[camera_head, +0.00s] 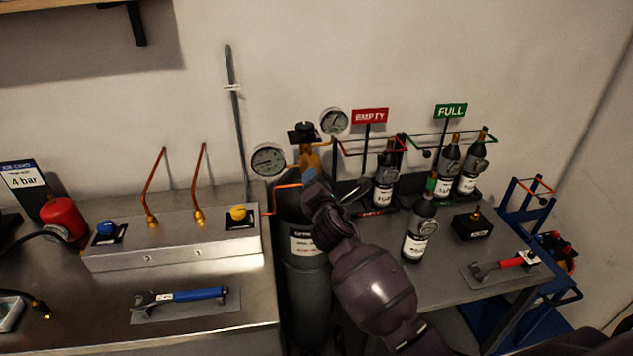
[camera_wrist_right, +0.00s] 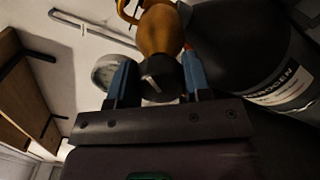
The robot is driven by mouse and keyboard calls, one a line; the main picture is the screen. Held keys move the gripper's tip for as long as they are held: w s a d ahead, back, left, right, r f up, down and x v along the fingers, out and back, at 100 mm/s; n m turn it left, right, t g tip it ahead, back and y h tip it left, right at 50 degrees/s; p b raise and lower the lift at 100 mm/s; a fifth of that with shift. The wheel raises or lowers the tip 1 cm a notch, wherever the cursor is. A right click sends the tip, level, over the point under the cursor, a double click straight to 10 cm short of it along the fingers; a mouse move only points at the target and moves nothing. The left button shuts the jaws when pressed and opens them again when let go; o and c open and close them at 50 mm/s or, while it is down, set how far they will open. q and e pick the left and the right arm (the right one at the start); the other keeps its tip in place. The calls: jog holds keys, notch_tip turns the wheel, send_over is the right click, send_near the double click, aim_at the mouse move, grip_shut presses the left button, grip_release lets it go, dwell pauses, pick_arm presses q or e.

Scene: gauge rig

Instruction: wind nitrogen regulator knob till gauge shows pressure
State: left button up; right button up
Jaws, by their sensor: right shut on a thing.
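The dark grey nitrogen cylinder (camera_head: 306,280) stands between the bench and the table. A brass regulator body (camera_head: 310,155) sits at its top, below a black top knob (camera_head: 302,130). Two round white gauges, one left (camera_head: 268,160) and one upper right (camera_head: 333,121), join it by copper tubes; their readings are too small to tell. My right gripper (camera_head: 309,176) is at the front of the regulator. In the wrist view its blue fingers are shut on the dark regulator knob (camera_wrist_right: 160,78), in front of the brass body (camera_wrist_right: 158,32). My left gripper is not in view.
A job card (camera_head: 22,178) reads 4 bar. A metal bench (camera_head: 200,338) with a valve box (camera_head: 180,245) is on the left. The right table (camera_head: 425,295) holds several dark bottles, EMPTY (camera_head: 370,115) and FULL (camera_head: 450,111) signs, and a red-handled tool (camera_head: 505,264).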

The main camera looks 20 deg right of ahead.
jog(key=m, duration=0.4)
jog(key=shift+m, duration=0.3)
dwell(0.5)
jog(key=o, duration=0.9)
jog(key=shift+s, duration=0.1)
jog(key=v, duration=1)
jog(key=shift+s+a, duration=0.1)
jog(key=shift+s, duration=0.2)
